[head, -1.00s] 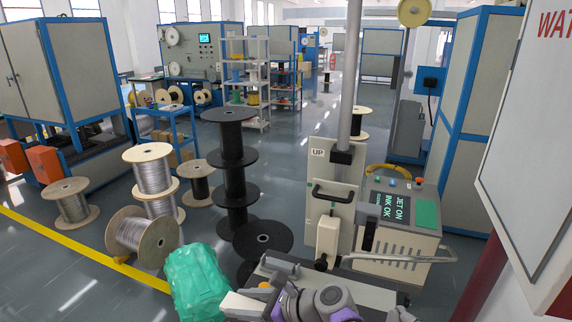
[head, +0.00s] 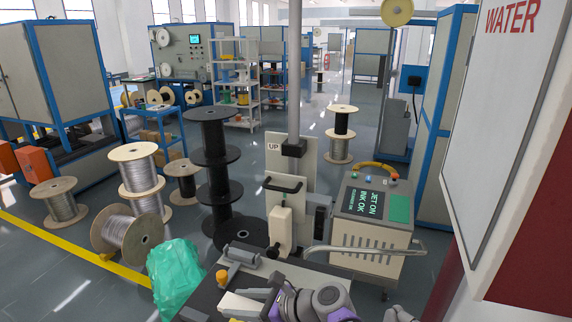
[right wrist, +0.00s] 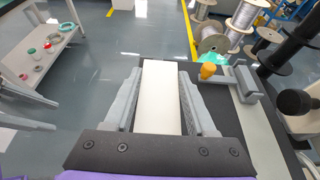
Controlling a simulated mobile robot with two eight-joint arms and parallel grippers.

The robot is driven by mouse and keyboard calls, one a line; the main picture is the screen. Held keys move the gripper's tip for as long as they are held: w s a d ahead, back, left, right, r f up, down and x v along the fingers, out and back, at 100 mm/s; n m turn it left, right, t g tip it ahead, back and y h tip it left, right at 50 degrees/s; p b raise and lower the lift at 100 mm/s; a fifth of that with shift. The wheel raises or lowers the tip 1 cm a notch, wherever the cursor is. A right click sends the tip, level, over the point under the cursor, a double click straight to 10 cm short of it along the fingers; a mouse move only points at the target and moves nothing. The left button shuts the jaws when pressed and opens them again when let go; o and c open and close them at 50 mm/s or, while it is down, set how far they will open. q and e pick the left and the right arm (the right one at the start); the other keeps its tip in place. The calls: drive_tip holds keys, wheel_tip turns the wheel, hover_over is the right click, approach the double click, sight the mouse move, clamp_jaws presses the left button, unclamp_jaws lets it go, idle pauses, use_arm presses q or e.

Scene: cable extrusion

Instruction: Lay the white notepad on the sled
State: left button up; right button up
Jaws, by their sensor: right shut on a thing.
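The white notepad (head: 242,303) is in my right gripper (head: 270,302), low in the head view. In the right wrist view the notepad (right wrist: 160,97) lies lengthwise between the two grey fingers of the right gripper (right wrist: 160,100), which is shut on it. A dark flat platform, which looks like the sled (head: 205,292), is behind and left of the notepad; it also shows in the right wrist view (right wrist: 233,125). It carries a grey clamp and an orange knob. I cannot tell whether the notepad touches it.
A grey printer cabinet (head: 370,222) with a bent rail stands right of the platform. An upright post with a handle plate (head: 285,185) rises behind it. A green bag (head: 174,275) and wire spools (head: 130,232) are at left. A white cabinet marked WATER (head: 510,110) is close at right.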

drive_tip(key=w+d+f+m+t+h+p, duration=0.1)
drive_tip(key=w+d+m+t+h, duration=0.1)
drive_tip(key=d, duration=0.7)
drive_tip(key=w+d+f+m+t+h+p, duration=0.1)
drive_tip(key=w+d+f+m+t+h, duration=0.1)
drive_tip(key=d+m, duration=0.3)
drive_tip(key=w+d+f+m+t+h+p, duration=0.1)
drive_tip(key=w+d+m+t+h, duration=0.2)
drive_tip(key=d, duration=1.1)
drive_tip(key=shift+w+f+m+t+h, duration=0.15)
drive_tip(key=shift+w+m+t+h, duration=0.15)
drive_tip(key=shift+w+t+h, duration=0.45)
drive_tip(key=shift+a, duration=0.1)
